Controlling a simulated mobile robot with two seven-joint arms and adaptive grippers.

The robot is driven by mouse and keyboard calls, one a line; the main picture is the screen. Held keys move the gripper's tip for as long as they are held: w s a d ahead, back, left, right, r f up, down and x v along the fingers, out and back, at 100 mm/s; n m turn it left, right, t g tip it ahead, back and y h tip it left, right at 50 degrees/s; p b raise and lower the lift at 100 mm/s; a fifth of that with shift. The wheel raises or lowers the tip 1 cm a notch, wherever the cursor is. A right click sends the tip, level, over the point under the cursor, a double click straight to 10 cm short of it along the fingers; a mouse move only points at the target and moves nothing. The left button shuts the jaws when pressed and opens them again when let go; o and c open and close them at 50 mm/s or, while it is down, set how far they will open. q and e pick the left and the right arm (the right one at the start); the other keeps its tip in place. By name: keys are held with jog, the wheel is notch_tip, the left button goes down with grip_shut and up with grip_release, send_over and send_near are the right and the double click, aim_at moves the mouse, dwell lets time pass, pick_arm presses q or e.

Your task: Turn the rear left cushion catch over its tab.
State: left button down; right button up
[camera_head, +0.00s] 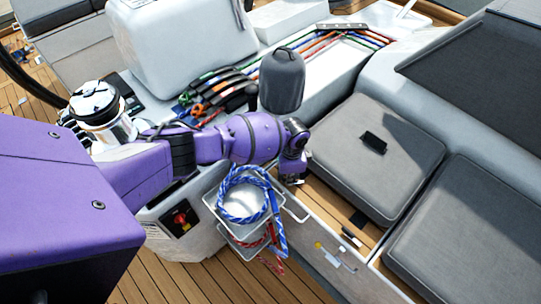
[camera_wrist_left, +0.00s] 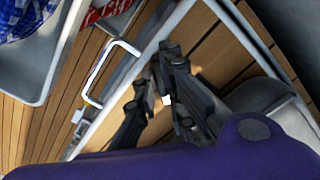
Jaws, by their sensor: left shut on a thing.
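In the head view my left gripper (camera_head: 293,180) reaches down beside the left edge of the left grey cushion (camera_head: 385,170), over the wooden seat strip. In the left wrist view the two dark fingers of the left gripper (camera_wrist_left: 158,88) are close together, shut on a small pale piece (camera_wrist_left: 166,100), which looks like the rear left cushion catch. Most of that piece and its tab are hidden by the fingers, so I cannot tell how it is turned. A second, black and white catch (camera_head: 350,237) lies farther forward at the seat's edge. My right gripper is not in view.
A holder with blue rope (camera_head: 243,190) hangs close to the left gripper. A grey covered winch (camera_head: 282,80) stands behind the wrist. Another cushion (camera_head: 470,230) lies at right.

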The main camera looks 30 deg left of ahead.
pick_arm(q)
jog(key=n, duration=0.1)
jog(key=n+p, duration=0.1)
jog(key=n, duration=0.1)
jog(key=shift+w+r+n, duration=0.1)
jog(key=shift+r+n, duration=0.1)
jog(key=shift+n, duration=0.1)
jog(key=shift+n+p, duration=0.4)
jog(key=shift+n, duration=0.4)
jog(key=shift+f+n+p, duration=0.1)
jog(key=shift+n+p, duration=0.25)
jog(key=shift+n, duration=0.85)
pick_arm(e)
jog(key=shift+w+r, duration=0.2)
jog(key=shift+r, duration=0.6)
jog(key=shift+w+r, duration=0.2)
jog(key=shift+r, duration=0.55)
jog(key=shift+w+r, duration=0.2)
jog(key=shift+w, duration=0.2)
pick_arm(q)
jog(key=c, duration=1.8)
grip_release()
jog(key=shift+c, duration=0.2)
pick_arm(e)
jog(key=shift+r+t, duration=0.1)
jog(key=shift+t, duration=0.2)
pick_arm(q)
notch_tip(320, 180, up, 12)
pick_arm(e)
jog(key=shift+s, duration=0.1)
